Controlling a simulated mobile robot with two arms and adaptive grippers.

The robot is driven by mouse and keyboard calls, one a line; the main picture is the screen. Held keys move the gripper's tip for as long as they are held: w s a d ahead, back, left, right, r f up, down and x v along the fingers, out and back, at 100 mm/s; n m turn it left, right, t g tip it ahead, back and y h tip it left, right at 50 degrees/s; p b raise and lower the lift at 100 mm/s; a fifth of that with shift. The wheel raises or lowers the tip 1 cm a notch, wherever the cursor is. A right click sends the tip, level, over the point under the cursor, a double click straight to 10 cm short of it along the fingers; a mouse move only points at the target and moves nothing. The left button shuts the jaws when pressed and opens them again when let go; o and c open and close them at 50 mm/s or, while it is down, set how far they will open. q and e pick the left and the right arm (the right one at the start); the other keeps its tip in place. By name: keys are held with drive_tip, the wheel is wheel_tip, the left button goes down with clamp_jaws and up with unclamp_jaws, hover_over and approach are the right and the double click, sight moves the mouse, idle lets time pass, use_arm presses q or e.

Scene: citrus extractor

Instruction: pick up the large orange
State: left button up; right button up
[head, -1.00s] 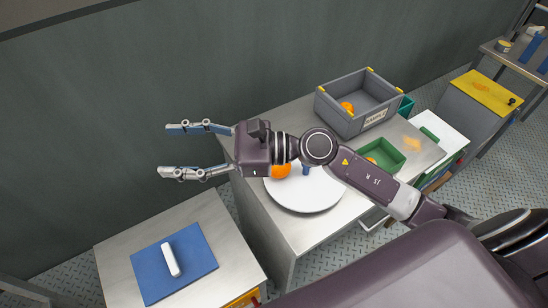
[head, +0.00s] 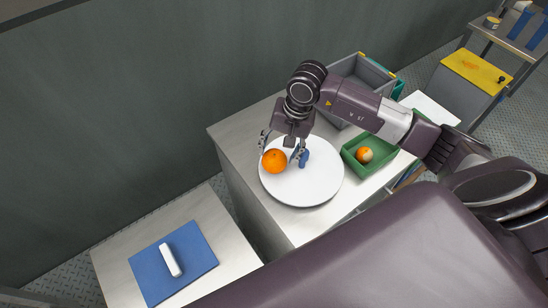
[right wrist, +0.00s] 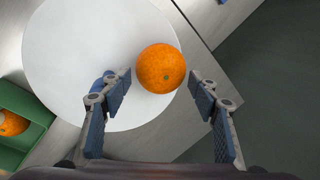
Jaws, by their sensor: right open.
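The large orange (head: 274,161) rests on the white round disc (head: 305,190) near its left edge. In the right wrist view the orange (right wrist: 160,68) lies near the rim of the disc (right wrist: 75,45). My right gripper (head: 283,152) points down at the orange. In the right wrist view its open fingers (right wrist: 160,78) stand to either side of the orange, with a gap at each side. How deep the orange sits between the fingertips is hard to tell. My left gripper is not in view.
A blue object (head: 304,158) is on the disc beside the orange, partly hidden by a finger. A green bin (head: 382,173) right of the disc holds another orange fruit (head: 364,155). A grey crate (head: 375,72) stands behind. A lower table has a blue mat (head: 150,275) with a white block (head: 171,261).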

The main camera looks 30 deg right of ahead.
sight(277, 154)
drive_tip(key=p+x, duration=0.1)
drive_tip(key=x, duration=0.2)
drive_tip(key=shift+a+f+p, duration=0.15)
drive_tip(key=shift+f+p, duration=0.1)
drive_tip(key=shift+p, duration=0.05)
drive_tip(key=shift+f, duration=0.4)
drive_tip(key=shift+c, duration=0.2)
drive_tip(key=c, duration=0.9)
drive_tip(key=shift+r, duration=0.1)
drive_tip(key=shift+c, duration=0.2)
